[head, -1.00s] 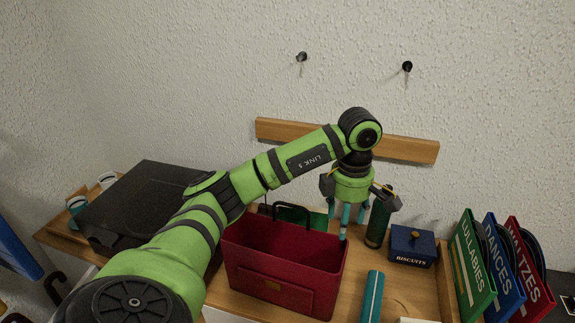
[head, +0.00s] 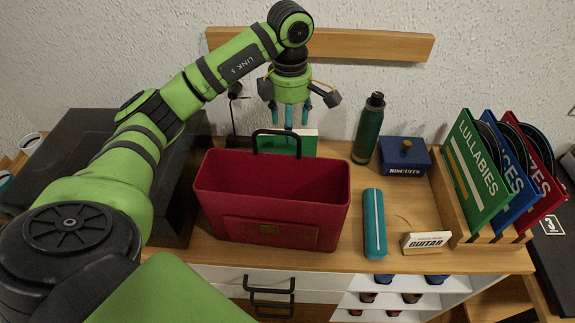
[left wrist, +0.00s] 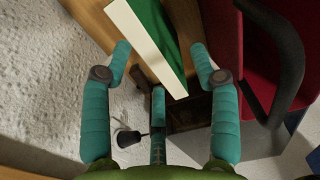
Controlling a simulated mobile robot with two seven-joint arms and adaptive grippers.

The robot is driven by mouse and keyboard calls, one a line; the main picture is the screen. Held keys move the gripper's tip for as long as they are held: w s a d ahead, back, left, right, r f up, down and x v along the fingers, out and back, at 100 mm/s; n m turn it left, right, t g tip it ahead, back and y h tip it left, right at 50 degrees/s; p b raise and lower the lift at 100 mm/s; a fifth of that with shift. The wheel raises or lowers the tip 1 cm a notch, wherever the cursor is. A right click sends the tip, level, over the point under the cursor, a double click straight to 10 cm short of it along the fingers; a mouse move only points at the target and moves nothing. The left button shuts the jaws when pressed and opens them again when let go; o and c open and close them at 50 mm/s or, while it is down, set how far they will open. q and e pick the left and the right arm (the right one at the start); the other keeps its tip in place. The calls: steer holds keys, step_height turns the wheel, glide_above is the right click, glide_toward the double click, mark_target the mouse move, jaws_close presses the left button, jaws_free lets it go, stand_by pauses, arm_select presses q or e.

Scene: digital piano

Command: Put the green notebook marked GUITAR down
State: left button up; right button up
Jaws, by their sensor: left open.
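A green notebook (head: 283,145) with a cream edge stands behind the red bag, its lower part hidden by the bag. I cannot read any marking on it. In the left wrist view the notebook (left wrist: 154,42) shows its cream edge between my spread fingers. My left gripper (head: 296,118) is open and empty, just above the notebook; I cannot tell whether a finger touches it. It also shows in the left wrist view (left wrist: 165,70). A small cream sign reading GUITAR (head: 427,242) stands at the shelf's front right. My right gripper is not in view.
The red bag (head: 270,229) with a black handle stands just in front of the notebook. A teal case (head: 374,225), green bottle (head: 368,130), blue biscuit box (head: 404,158) and record rack (head: 452,208) stand to the right. Wood between the case and sign is clear.

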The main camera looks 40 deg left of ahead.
mark_target(287, 150)
arm_select(q)
steer(key=f+b, duration=0.1)
steer(key=f, duration=0.1)
steer(key=a+f+b, duration=0.1)
steer(key=shift+s+f, duration=0.15)
steer(key=shift+f, duration=0.8)
steer(key=f+p, duration=0.2)
steer(key=f, duration=0.1)
steer(key=f+p, duration=0.1)
steer(key=f, duration=0.1)
steer(key=shift+w+a, duration=0.2)
steer(key=shift+w, duration=0.2)
steer(key=shift+w+f, duration=0.15)
steer(key=shift+f, duration=0.3)
steer(key=shift+r, duration=0.1)
jaws_close()
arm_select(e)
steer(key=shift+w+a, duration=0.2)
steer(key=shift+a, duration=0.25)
